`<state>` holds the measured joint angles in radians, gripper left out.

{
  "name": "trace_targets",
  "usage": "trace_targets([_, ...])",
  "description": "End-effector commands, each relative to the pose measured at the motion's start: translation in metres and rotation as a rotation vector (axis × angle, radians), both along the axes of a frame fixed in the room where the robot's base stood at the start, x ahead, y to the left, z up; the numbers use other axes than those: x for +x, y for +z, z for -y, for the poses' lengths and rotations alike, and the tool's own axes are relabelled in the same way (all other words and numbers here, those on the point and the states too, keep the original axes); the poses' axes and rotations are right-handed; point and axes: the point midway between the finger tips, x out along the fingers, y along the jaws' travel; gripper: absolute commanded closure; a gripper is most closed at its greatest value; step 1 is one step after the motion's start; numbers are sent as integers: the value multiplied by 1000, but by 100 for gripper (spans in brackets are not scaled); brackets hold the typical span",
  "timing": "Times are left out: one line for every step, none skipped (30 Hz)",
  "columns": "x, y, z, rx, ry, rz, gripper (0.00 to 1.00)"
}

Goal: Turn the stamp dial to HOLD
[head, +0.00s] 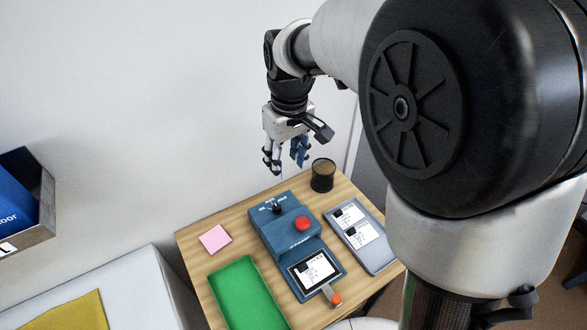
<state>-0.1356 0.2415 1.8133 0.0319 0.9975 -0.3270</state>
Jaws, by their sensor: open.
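The stamp machine (289,234) is a blue box on the wooden table. A small black dial (277,207) sits at the back left of its raised rear part, with pale lettering around it too small to read, so I cannot tell its setting. A red button (303,223) is to the dial's right. A white card (314,268) lies in the dark front bed, with an orange-tipped lever (335,297) at the front. My gripper (286,172) hangs above and behind the machine, pointing down, open and empty, apart from the dial.
A grey tray (372,257) with white cards is right of the machine. A black cup (322,175) stands at the back. A green tray (241,296) and pink pad (215,238) are on the left. My arm covers the right side of the view.

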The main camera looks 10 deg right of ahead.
Motion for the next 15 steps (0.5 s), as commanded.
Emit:
trace_targets([-8, 8, 4, 2, -14, 12, 58])
trace_targets([-12, 11, 6, 3, -24, 19, 58])
trace_targets([-17, 16, 8, 4, -36, 26, 58])
trace_targets([-21, 18, 10, 5, -43, 31, 58])
trace_targets([-25, 22, 11, 5, -51, 37, 58])
trace_targets([-31, 25, 14, 6, -61, 44, 58])
trace_targets([-34, 27, 15, 7, -69, 49, 58])
trace_targets([-38, 30, 16, 8, -76, 53, 58])
trace_targets([-42, 32, 18, 9, -83, 58, 58])
trace_targets([-45, 34, 19, 10, -88, 62, 58])
trace_targets([-47, 35, 20, 10, -93, 65, 58])
trace_targets([-50, 36, 21, 10, -99, 67, 58])
trace_targets([-52, 38, 21, 11, -103, 70, 58])
trace_targets([-53, 38, 22, 12, -106, 73, 58])
trace_targets([-55, 39, 23, 11, -109, 75, 58])
